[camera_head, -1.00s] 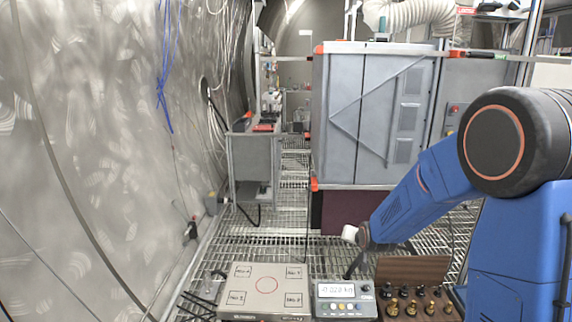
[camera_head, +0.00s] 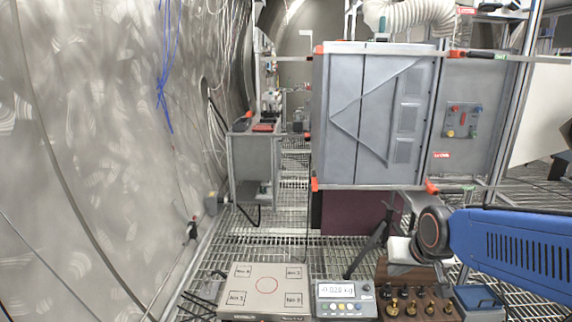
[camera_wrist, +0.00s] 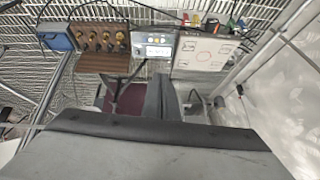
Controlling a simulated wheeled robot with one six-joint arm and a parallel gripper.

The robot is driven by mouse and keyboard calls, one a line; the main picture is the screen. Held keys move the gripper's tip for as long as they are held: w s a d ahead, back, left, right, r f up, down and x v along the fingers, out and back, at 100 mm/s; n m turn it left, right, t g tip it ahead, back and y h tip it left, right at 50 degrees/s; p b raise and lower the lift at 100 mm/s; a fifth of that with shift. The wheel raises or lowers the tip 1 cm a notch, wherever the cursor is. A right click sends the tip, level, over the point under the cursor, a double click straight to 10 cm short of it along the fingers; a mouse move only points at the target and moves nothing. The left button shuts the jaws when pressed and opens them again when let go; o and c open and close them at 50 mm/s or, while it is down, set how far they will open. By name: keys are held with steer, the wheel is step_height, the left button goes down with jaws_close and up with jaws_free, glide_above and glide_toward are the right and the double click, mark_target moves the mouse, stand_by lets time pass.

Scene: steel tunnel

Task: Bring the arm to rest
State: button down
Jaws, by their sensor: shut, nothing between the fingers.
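My gripper (camera_wrist: 161,82) shows in the wrist view as two dark fingers pressed together, with nothing between them. In the head view my blue arm reaches in from the right edge, its dark round wrist joint and a white part above the wooden weight rack (camera_head: 393,272). The fingers cannot be made out clearly there. In the wrist view the rack (camera_wrist: 101,62), the scale display (camera_wrist: 154,49) and the scale plate (camera_wrist: 184,62) lie beyond the fingertips. My gripper appears apart from all of them.
The scale plate (camera_head: 243,284) with a red circle, the display (camera_head: 345,292) reading about -0.028 kg, and a blue box (camera_head: 478,300) stand along the front. A grey cabinet (camera_head: 340,120) stands behind. The curved tunnel wall (camera_head: 90,150) closes the left. The grating aisle at centre left is clear.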

steer(key=s+d+n+g, duration=0.1)
steer(key=s, duration=1.7)
steer(key=shift+d+r+g, duration=0.2)
steer(key=shift+d+g, duration=0.05)
steer(key=shift+g, duration=0.15)
